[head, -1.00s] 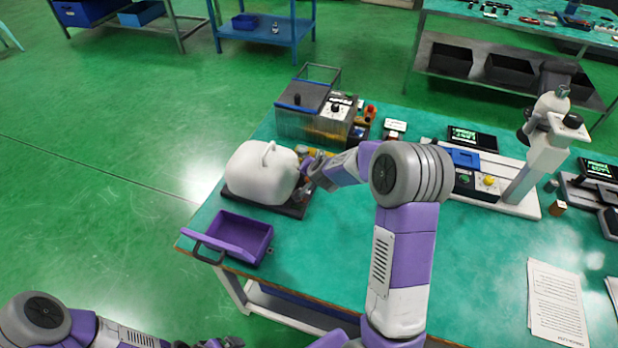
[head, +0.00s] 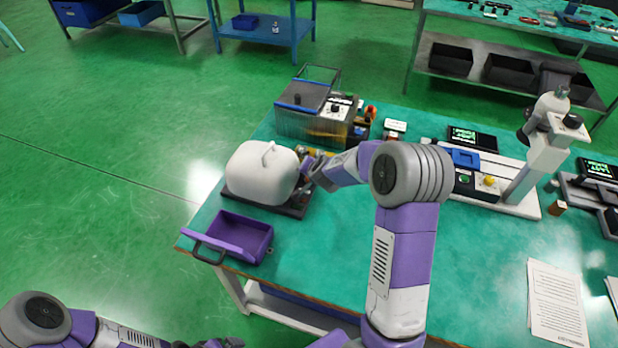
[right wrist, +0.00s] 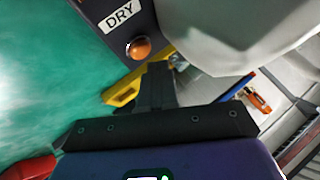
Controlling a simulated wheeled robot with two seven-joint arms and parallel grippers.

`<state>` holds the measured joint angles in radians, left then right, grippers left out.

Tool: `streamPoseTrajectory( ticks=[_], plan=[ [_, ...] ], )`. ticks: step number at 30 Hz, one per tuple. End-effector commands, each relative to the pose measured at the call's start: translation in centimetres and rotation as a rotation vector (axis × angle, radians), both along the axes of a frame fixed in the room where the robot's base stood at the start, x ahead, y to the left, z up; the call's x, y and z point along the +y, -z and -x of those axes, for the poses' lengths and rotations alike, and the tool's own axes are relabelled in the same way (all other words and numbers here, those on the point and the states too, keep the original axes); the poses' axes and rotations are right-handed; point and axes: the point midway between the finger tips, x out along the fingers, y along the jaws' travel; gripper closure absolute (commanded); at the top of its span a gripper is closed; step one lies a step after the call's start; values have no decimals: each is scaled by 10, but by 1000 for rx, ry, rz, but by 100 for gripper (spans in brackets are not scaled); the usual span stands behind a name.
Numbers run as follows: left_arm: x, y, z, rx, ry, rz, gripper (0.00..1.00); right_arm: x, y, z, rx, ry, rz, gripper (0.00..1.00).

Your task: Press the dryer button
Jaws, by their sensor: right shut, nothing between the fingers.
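The dryer (head: 262,172) is a rounded white housing on a dark base at the table's left side. In the right wrist view its dark panel carries a DRY label (right wrist: 119,13) and a round orange button (right wrist: 138,47). My right gripper (right wrist: 156,72) is shut and empty, its tips just beside the button in that view; I cannot tell whether they touch it. In the head view my right gripper (head: 309,171) is at the dryer's right side, and the button cannot be made out. My left gripper (head: 222,343) is at the bottom edge, partly cut off.
A purple tray (head: 238,236) with a dark handle sits in front of the dryer. A clear-walled tank unit (head: 303,108) stands behind it. Yellow-handled tools (right wrist: 122,90) lie close to my right gripper. The table's middle front is clear; papers (head: 556,300) lie at right.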

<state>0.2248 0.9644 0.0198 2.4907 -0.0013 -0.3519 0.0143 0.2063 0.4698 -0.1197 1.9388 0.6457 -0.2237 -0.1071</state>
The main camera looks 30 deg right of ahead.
Motion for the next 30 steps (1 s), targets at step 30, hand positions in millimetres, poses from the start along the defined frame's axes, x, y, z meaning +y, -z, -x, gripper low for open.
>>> streamPoseTrajectory(
  ticks=[30],
  plan=[
    [0, 9, 0, 0, 0, 0, 0, 0, 10, 0, 0, 0, 0, 100]
  ],
)
